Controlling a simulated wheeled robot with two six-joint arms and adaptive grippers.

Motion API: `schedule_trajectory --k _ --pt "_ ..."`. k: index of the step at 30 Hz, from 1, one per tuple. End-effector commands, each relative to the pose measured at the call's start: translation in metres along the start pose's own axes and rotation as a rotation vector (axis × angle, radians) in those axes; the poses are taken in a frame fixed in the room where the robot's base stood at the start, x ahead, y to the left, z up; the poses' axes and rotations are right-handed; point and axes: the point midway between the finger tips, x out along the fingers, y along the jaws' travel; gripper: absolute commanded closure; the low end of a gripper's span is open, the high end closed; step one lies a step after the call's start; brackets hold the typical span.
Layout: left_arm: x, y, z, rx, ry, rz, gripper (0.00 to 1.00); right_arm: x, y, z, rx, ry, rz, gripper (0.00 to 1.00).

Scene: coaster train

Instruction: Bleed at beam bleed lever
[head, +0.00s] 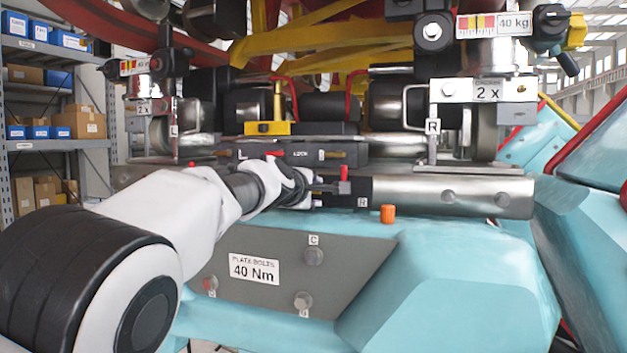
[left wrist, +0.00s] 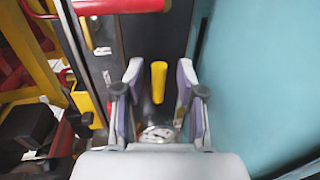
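A yellow lever (left wrist: 158,82) stands between the two spread fingers of my left gripper (left wrist: 158,98) in the left wrist view. Gaps show on both sides of it, so the fingers look apart from it. In the head view my left gripper (head: 322,187) is at the dark beam block (head: 357,190), beside a small upright red lever (head: 344,173). The yellow lever cannot be made out there, and I see no label naming the bleed lever. My right gripper is out of view.
A red bar (left wrist: 120,6) crosses the top of the left wrist view. A teal body (left wrist: 250,80) lies close on the right. In the head view, an orange cap (head: 387,213) and a bolted grey plate (head: 330,265) are below the beam. Metal parts crowd above.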

Motion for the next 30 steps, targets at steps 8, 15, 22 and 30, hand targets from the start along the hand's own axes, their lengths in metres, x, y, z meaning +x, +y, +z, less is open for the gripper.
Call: schedule_trajectory --k 8,15,22,30 --pt "0.0028 -0.0021 -0.0005 -0.001 0.001 -0.001 0.76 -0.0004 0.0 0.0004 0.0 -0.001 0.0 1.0" --pt "0.0026 -0.0021 -0.0006 -0.001 0.001 -0.001 1.0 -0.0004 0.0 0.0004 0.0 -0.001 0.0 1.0" --pt "0.0024 -0.0014 -0.0007 -0.018 -0.002 -0.001 1.0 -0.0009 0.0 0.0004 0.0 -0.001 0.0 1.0" --pt "0.0017 0.0023 -0.0017 -0.122 -0.023 0.0 1.0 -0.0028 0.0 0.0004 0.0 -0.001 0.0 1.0"
